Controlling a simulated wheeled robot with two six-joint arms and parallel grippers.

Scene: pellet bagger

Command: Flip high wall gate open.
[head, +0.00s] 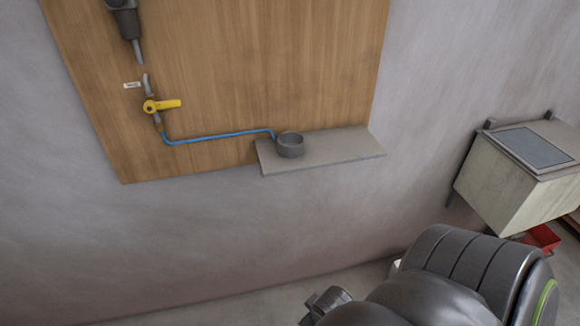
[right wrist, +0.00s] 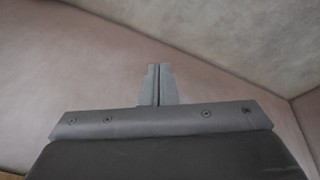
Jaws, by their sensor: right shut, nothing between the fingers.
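A yellow-handled valve (head: 160,105), which looks like the wall gate, sits high on the wooden wall panel (head: 300,60). Its handle points to the right, across the pipe run. A small label (head: 132,85) is just above it. My right gripper (right wrist: 157,72) shows in the right wrist view with its two fingers together and nothing between them, in front of bare wall. In the head view my dark arm fills the lower right, far below and right of the valve; its fingertips cannot be made out there. My left gripper is not in view.
A blue tube (head: 215,136) runs from the valve to a grey cup (head: 290,145) on a small shelf (head: 350,148) that juts from the panel. A pale box (head: 510,195) and a red bin (head: 541,238) stand at the right. The wall below the panel is clear.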

